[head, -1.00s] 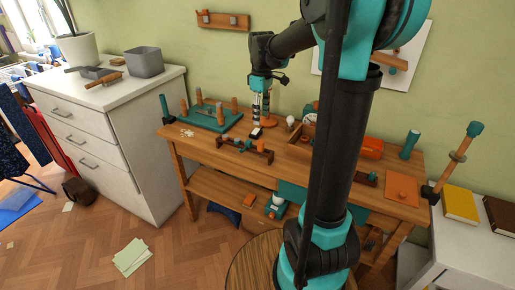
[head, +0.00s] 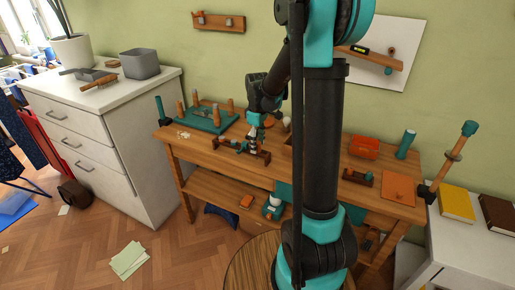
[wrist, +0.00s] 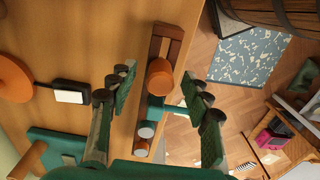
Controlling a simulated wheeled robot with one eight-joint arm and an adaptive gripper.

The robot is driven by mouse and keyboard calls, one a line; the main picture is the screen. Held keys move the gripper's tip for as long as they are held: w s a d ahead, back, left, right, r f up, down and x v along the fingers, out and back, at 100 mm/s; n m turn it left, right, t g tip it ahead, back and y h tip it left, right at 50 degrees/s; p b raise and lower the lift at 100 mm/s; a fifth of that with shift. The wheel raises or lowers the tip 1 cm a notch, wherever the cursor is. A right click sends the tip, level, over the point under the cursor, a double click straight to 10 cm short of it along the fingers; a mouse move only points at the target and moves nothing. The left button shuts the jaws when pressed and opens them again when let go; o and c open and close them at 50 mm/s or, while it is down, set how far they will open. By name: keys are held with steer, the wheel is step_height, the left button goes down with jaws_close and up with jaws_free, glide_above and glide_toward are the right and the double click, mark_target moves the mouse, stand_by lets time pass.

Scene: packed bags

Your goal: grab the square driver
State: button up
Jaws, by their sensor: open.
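A dark wooden tool rack (wrist: 168,42) lies near the bench's front edge; it also shows in the head view (head: 232,146). It carries an orange round-ended piece (wrist: 160,77), a teal piece (wrist: 157,105) and grey-ended pieces (wrist: 146,130). I cannot tell which of these is the square driver, since tips and shafts are hidden. My gripper (wrist: 159,78) is open above the rack, its green-padded fingers on either side of it, with nothing held. In the head view my gripper (head: 254,142) is over the rack, partly hiding it.
A teal pegged board (head: 208,118) stands behind left.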

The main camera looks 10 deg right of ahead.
steer(key=shift+f, duration=0.15)
jaws_close()
stand_by(0.4)
